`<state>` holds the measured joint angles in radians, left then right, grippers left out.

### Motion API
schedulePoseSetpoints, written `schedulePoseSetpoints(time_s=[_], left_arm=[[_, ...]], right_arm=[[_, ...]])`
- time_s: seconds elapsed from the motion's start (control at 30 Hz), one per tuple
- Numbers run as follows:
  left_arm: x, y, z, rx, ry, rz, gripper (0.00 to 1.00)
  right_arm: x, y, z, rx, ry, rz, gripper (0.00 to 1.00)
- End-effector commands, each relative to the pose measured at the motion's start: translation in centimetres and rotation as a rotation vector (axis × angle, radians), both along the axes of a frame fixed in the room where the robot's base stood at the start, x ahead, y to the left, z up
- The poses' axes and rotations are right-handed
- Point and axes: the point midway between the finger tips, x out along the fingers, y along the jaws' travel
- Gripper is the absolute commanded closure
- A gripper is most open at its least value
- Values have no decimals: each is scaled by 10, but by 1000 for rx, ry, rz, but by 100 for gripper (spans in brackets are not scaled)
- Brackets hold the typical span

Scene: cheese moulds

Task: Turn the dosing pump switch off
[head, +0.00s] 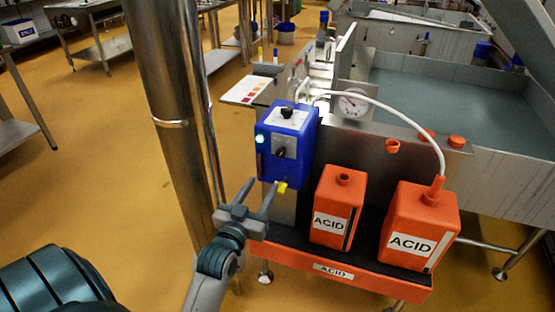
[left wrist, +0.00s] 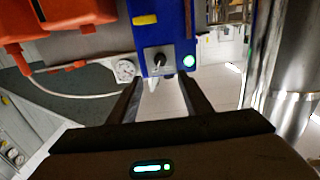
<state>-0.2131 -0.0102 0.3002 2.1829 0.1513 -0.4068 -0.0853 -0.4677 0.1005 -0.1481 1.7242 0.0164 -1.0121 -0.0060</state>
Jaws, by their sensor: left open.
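The dosing pump (head: 299,168) is a blue box on the side of the steel tank, with a black knob (head: 287,112) on top. On its front is a dark switch (head: 279,152) on a silver plate, also seen in the left wrist view (left wrist: 159,66). I cannot tell its exact setting. A round green lamp (head: 260,139) beside it is lit; it also glows in the left wrist view (left wrist: 188,61). My left gripper (head: 263,187) is open and empty, just below and in front of the pump, fingers pointing up towards it. My right gripper is not in view.
Two orange acid cans (head: 336,190) (head: 420,205) stand on a black-topped orange tray (head: 330,268) right of my gripper. A white hose (head: 395,108) runs from the pump to the right can. A steel column (head: 168,85) stands close on the left. A gauge (head: 352,104) sits behind.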

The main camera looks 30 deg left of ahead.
Motion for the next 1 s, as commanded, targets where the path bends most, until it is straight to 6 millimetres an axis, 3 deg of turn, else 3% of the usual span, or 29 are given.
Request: schedulePoseSetpoints(time_s=[0.6,0.8,1.0], left_arm=[[105,26,1,1,-2,0,55],[126,30,1,0,-1,0,55],[133,32,0,0,-1,0,55]], right_arm=[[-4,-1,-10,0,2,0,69],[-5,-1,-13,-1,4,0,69],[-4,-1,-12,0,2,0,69]])
